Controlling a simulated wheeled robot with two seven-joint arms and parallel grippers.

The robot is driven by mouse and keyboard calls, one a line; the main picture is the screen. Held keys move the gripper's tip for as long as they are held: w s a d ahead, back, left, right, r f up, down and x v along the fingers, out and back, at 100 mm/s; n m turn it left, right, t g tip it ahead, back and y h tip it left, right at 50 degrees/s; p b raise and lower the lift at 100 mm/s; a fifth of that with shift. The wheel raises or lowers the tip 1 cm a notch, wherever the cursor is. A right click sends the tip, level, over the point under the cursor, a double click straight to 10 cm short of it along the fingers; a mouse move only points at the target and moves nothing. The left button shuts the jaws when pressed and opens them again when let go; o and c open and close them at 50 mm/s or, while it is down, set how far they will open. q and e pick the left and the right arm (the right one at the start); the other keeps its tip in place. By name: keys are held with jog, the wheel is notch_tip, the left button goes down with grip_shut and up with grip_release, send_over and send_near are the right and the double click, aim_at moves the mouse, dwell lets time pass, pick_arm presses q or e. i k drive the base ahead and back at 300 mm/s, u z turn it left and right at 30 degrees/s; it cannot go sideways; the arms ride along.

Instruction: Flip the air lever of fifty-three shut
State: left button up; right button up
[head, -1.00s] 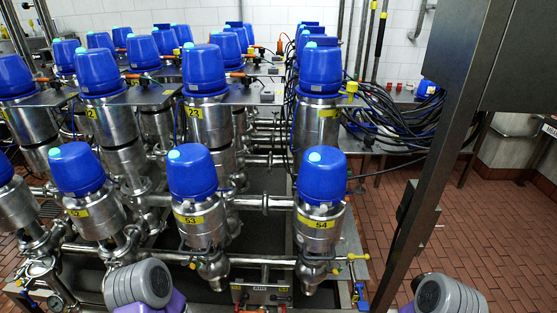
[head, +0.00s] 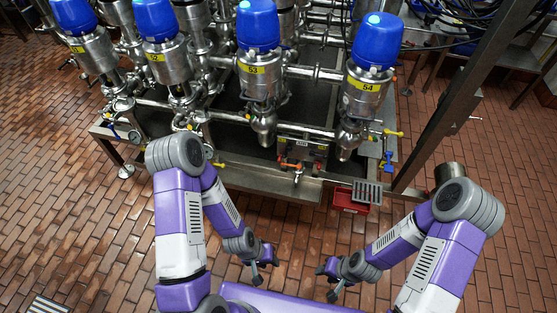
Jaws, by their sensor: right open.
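Valve fifty-three (head: 258,78) is a steel body with a yellow "53" label and a blue cap (head: 257,27), standing upright in the front row. I cannot single out its air lever; small yellow-tipped fittings show around the front pipes, one of them a yellow handle (head: 218,164) at lower left of fifty-three. My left gripper (head: 264,267) is low in front of the rack, its dark fingers apart and empty. My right gripper (head: 327,283) is open and empty to its right. Both are well short of the valves and touch nothing.
Valve fifty-four (head: 365,88) stands right of fifty-three, valve fifty-two (head: 165,62) left. A control box (head: 302,148) sits low on the front of the frame. A red bin (head: 348,199) is at its right foot. A steel post (head: 446,95) rises at right. Brick floor is clear at left.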

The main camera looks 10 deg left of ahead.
aim_at(289, 149)
jog(key=u, duration=1.15)
jog(key=i, duration=0.8)
jog(key=z, duration=1.75)
